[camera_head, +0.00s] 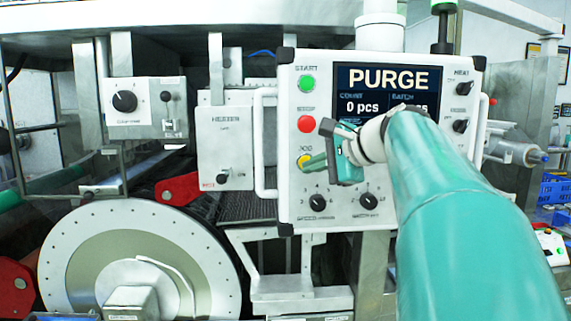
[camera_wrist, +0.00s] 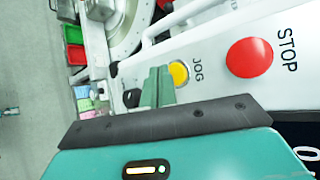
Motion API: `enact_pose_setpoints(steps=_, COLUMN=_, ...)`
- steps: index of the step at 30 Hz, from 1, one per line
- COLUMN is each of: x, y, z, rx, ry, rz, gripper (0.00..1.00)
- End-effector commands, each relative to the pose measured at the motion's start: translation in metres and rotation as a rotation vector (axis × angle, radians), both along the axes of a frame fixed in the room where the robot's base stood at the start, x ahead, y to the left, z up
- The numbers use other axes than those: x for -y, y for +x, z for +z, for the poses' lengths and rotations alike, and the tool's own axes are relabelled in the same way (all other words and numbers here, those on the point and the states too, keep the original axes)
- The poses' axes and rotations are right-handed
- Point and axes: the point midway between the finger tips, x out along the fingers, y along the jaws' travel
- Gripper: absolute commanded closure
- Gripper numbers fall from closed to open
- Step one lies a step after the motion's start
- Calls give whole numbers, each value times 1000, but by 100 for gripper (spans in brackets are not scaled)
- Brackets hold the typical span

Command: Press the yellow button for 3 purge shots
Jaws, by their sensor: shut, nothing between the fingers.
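The yellow button (camera_head: 301,160), labelled JOG, sits on the white control panel (camera_head: 285,200) below the red button (camera_head: 306,124). In the wrist view the yellow button (camera_wrist: 180,73) shows right beside the fingertips, partly covered by them. My gripper (camera_head: 306,163) is shut and empty, its green fingers pointing at the yellow button. It also shows in the wrist view (camera_wrist: 158,84). I cannot tell whether the fingertips touch the button. The screen (camera_head: 388,78) reads PURGE and 0 pcs; its right part is hidden by my arm.
The red STOP button (camera_wrist: 249,58) is close to the yellow one. A green START button (camera_head: 307,83) is above. Black knobs (camera_head: 318,202) sit below, others (camera_head: 463,88) at the right. A white handle (camera_head: 259,145) juts out left of the panel. A large disc (camera_head: 70,255) stands lower left.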

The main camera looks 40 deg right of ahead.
Motion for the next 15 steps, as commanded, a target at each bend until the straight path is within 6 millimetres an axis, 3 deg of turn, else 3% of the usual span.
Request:
enact_pose_setpoints(steps=5, x=-1, y=-2, z=0, rx=1, ry=0, rz=0, gripper=100)
enact_pose_setpoints(steps=15, x=-18, y=-26, z=1, rx=1, ry=0, rz=0, gripper=100)
